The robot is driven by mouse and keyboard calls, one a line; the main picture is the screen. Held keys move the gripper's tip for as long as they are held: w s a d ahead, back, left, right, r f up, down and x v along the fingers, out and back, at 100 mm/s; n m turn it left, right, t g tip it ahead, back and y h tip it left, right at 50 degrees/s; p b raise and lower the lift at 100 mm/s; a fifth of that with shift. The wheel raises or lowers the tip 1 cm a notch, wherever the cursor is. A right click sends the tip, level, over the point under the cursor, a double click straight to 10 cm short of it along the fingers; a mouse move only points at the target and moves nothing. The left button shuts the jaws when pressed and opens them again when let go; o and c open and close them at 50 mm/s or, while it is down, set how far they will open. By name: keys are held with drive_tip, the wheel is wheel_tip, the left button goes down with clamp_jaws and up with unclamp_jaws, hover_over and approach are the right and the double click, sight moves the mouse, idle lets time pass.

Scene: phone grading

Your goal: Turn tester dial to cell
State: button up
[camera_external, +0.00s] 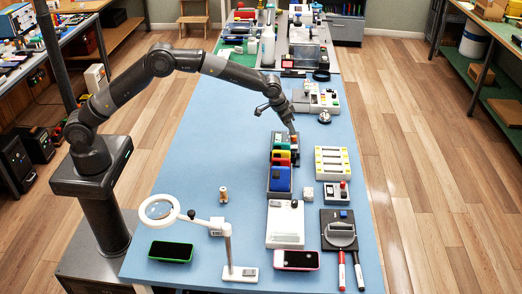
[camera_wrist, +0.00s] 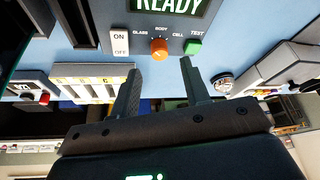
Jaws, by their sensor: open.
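The tester (camera_wrist: 130,36) fills the top of the wrist view, with a lit READY display (camera_wrist: 168,6). Its orange dial (camera_wrist: 159,49) sits below the labels GLASS, BODY and CELL. The dial's pointer is too small to read with certainty. A green TEST button (camera_wrist: 194,47) is right of the dial and a white ON/OFF switch (camera_wrist: 119,42) left of it. My gripper (camera_wrist: 160,66) is open and empty, its fingers spread either side of the dial's line and apart from it. In the external view my gripper (camera_external: 294,131) is over the tester (camera_external: 283,139), hiding part of it.
Colored phones (camera_external: 280,178) stand in a rack just in front of the tester. A tray with yellow strips (camera_external: 332,162) and a small box with a red button (camera_external: 337,193) are to the right. A magnifier (camera_external: 159,209) stands front left. The blue table (camera_external: 200,140) is clear at left.

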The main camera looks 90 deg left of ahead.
sight(294, 138)
drive_tip(key=x, duration=0.5)
drive_tip(key=shift+r, duration=0.1)
drive_tip(key=shift+c, duration=0.4)
clamp_jaws()
